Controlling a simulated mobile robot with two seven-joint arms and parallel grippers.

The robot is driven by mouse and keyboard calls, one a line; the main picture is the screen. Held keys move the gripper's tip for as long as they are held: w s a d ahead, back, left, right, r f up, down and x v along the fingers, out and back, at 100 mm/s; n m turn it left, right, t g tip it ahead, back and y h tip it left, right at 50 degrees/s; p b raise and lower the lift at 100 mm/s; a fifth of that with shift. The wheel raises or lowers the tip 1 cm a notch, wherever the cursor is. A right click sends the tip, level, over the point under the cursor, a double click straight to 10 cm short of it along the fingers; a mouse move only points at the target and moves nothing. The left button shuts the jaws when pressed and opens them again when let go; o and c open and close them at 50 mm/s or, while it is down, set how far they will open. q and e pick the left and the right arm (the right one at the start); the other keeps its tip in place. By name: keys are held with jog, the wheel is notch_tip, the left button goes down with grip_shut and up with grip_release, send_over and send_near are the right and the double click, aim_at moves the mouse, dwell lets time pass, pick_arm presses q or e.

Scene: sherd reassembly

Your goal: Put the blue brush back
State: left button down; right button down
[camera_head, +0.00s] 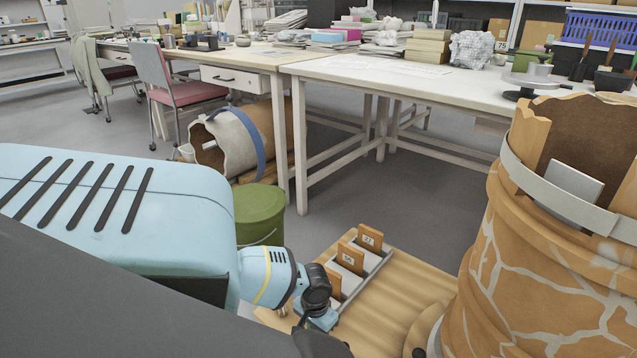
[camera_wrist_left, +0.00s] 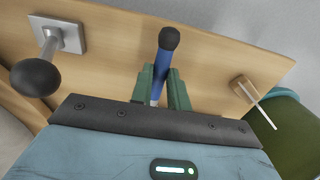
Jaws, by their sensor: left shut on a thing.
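In the left wrist view, my left gripper (camera_wrist_left: 164,92) has its green fingers shut on the blue brush (camera_wrist_left: 165,58). The brush has a blue handle with a rounded black end, which points toward the top of the picture. It is over a pale wooden board (camera_wrist_left: 215,65); I cannot tell whether it touches it. The lower part of the brush is hidden by the fingers and the gripper body. In the head view my left arm reaches down to the wooden board (camera_head: 395,290), and its fingers and the brush are hidden. My right gripper is not in view.
A grey post with a dark knob (camera_wrist_left: 36,78) and a wooden peg with a white rod (camera_wrist_left: 244,90) flank the gripper. The board bears a rack of brown sherds (camera_head: 370,239). A large cracked vessel (camera_head: 540,270) stands right; a green bucket (camera_head: 260,212) stands behind.

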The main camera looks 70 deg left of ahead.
pick_arm(q)
jog(key=shift+f+b, duration=0.4)
jog(key=shift+f, duration=0.45)
jog(key=shift+r, duration=0.1)
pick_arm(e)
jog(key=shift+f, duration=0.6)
pick_arm(q)
jog(key=c, duration=1.7)
grip_release()
jog(key=o, duration=0.4)
jog(key=shift+c, duration=0.2)
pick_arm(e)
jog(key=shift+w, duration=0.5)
